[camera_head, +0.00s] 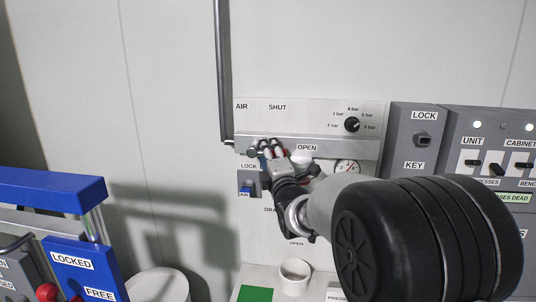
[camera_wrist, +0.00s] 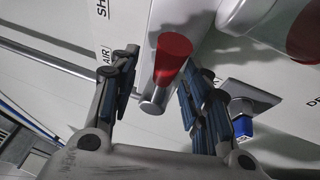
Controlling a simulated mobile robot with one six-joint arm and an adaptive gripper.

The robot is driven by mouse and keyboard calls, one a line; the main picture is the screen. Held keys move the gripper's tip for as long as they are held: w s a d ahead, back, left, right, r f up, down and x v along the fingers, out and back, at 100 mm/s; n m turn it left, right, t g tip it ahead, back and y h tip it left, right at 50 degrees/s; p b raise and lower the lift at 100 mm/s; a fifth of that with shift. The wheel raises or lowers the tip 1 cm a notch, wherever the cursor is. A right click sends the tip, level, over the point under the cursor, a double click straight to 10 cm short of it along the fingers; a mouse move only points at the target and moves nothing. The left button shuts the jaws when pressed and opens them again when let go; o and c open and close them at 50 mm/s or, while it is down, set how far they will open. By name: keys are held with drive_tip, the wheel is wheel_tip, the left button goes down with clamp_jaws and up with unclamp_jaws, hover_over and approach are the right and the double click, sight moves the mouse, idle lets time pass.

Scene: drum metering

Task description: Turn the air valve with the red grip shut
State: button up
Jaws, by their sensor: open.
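The air valve's red grip (camera_wrist: 173,56) shows in the wrist view as a tapered red sleeve with a bare metal end. It lies between the two spread fingers of my gripper (camera_wrist: 160,76), with no clear hold on it. In the head view my gripper (camera_head: 268,150) is at the panel, just left of the OPEN label (camera_head: 307,147) and below the SHUT label (camera_head: 277,107). There my fingers hide most of the valve, with only bits of red showing between them. I cannot tell the handle's exact angle.
A pressure knob (camera_head: 352,124) and a gauge (camera_head: 347,167) are to the right. A small lock with a blue tag (camera_head: 246,191) sits below left; in the wrist view its blue part (camera_wrist: 241,126) is right of my fingers. A grey pipe (camera_head: 222,70) runs down on the left.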

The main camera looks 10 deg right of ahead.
clamp_jaws()
idle(0.4)
idle(0.4)
